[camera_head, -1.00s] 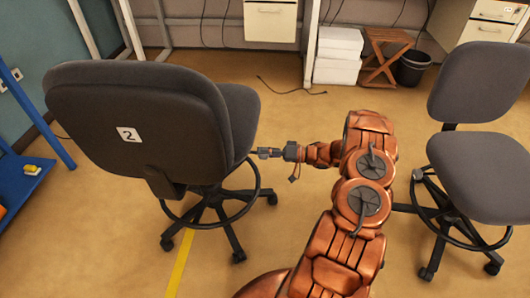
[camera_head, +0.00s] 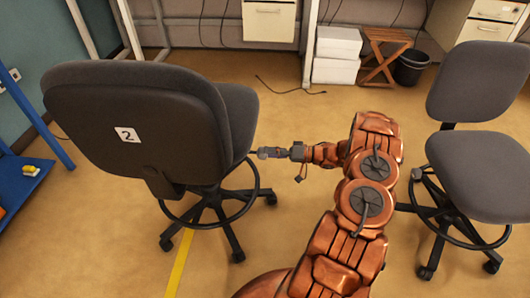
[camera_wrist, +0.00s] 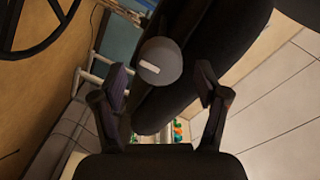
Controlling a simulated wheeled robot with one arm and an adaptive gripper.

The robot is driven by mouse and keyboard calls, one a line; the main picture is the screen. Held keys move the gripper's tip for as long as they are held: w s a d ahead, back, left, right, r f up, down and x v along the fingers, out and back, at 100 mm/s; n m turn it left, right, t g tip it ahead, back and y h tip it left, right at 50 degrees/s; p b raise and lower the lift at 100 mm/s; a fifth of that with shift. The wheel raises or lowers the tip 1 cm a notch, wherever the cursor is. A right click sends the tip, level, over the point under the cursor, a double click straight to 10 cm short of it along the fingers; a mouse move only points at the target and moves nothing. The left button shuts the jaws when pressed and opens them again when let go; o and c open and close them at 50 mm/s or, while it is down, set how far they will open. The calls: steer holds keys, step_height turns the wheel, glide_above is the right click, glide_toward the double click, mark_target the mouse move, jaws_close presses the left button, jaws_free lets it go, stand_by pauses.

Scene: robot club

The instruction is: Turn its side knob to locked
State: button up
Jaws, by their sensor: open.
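The grey office chair (camera_head: 130,115) with a white "2" label on its backrest stands at left, its back towards me. In the wrist view a round grey side knob (camera_wrist: 160,64) with a short white bar on its face shows under the dark seat (camera_wrist: 215,45). The bar lies nearly level in that picture, slightly tilted. My gripper (camera_wrist: 162,82) is open, one finger on each side of the knob, with a visible gap to each. In the head view my gripper (camera_head: 275,153) is just right of the seat; the knob is too small there to tell its setting.
A second grey chair (camera_head: 480,175) stands at right near my arm. White boxes (camera_head: 338,55), a wooden stool (camera_head: 385,55) and a black bin (camera_head: 411,67) are at the back. A blue shelf (camera_head: 22,180) is at far left.

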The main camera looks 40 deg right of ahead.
steer(key=v, duration=0.9)
steer(key=shift+s+d, duration=0.15)
steer(key=shift+s, duration=0.05)
